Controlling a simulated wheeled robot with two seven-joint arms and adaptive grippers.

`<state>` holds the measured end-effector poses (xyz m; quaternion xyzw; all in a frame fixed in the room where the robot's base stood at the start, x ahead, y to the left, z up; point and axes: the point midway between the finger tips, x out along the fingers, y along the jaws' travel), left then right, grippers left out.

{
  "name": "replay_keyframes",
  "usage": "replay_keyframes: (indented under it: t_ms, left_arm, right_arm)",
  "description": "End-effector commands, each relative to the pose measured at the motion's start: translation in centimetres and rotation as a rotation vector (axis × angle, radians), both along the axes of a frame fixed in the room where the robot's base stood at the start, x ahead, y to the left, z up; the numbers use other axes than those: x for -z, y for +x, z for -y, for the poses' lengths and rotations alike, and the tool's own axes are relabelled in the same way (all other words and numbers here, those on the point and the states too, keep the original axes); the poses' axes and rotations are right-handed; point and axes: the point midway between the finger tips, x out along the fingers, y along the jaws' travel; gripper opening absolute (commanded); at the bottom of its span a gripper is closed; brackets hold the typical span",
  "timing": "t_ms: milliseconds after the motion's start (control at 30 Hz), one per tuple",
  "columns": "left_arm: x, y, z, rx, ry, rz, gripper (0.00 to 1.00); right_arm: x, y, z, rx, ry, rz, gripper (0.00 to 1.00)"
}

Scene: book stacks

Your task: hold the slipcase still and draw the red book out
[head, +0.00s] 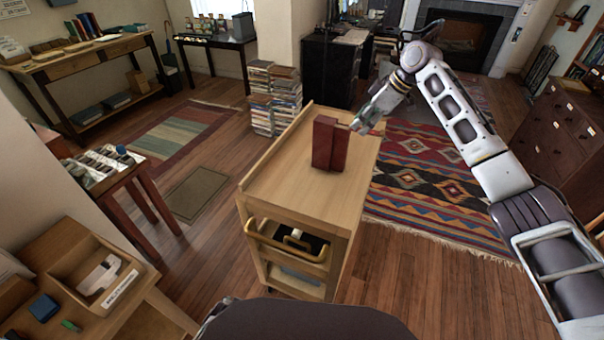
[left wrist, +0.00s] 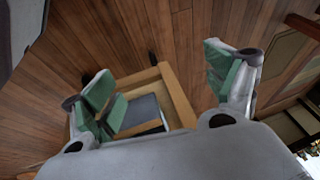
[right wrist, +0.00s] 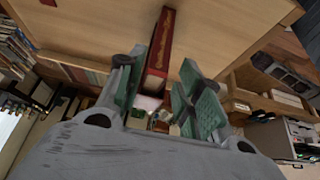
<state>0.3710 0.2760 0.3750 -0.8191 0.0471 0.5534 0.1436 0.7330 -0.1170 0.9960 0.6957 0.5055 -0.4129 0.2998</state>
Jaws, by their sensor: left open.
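A dark red block, the slipcase with the book (head: 326,145), stands upright on top of the wooden cart (head: 290,165). In the head view I cannot tell clearly where slipcase ends and book begins. In the right wrist view a red spine with gold lettering (right wrist: 162,45) shows just beyond and between the fingers. My right gripper (head: 358,124) is just right of the block's top; its fingers (right wrist: 157,75) are apart, with a gap beside the spine. My left gripper (left wrist: 165,80) is open and empty, over the floor and a wooden cart edge, outside the head view.
The cart has a raised rim and a brass-coloured handle (head: 287,244) at its near end. A stack of books (head: 275,100) stands on the floor behind it. A small table (head: 110,170) is at left, a patterned rug (head: 430,180) at right. The cart top around the block is clear.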

Motion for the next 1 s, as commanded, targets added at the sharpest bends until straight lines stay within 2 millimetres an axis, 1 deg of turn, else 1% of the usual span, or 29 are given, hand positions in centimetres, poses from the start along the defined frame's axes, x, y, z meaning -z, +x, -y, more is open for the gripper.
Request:
replay_keyframes:
  t_ms: [33,100,267,400,467,500,667,800,967,1000]
  left_arm:
    - [-1.3,1.5,-0.4,0.005,0.016,0.024,0.87]
    - [-3.1,3.4,-0.9,0.013,0.038,0.053,0.87]
    - [-7.2,7.1,-2.0,0.022,0.090,0.116,0.87]
    - [-11.2,10.1,-2.9,0.026,0.137,0.175,0.87]
    - [-12.9,11.3,-3.4,0.026,0.158,0.200,0.87]
    - [-14.1,12.0,-3.7,0.026,0.172,0.217,0.87]
    - [-19.1,14.8,-4.8,0.020,0.228,0.284,0.87]
    - [-23.6,16.8,-5.7,0.010,0.275,0.344,0.87]
    - [-29.0,18.6,-6.7,-0.007,0.331,0.413,0.87]
    - [-30.4,18.9,-7.0,-0.012,0.345,0.430,0.87]
  right_arm:
    - [0.0,0.0,0.0,0.000,0.000,0.000,0.36]
    - [0.0,0.0,0.0,0.000,0.000,0.000,0.36]
    - [0.0,0.0,0.0,0.000,0.000,0.000,0.36]
    - [0.0,0.0,0.0,0.000,0.000,0.000,0.36]
    - [0.0,0.0,0.0,0.000,0.000,0.000,0.36]
    - [0.0,0.0,0.0,0.000,0.000,0.000,0.36]
    - [0.0,0.0,0.0,0.000,0.000,0.000,0.36]
    - [0.0,0.0,0.0,0.000,0.000,0.000,0.36]
    - [0.0,0.0,0.0,0.000,0.000,0.000,0.36]
    - [0.0,0.0,0.0,0.000,0.000,0.000,0.36]
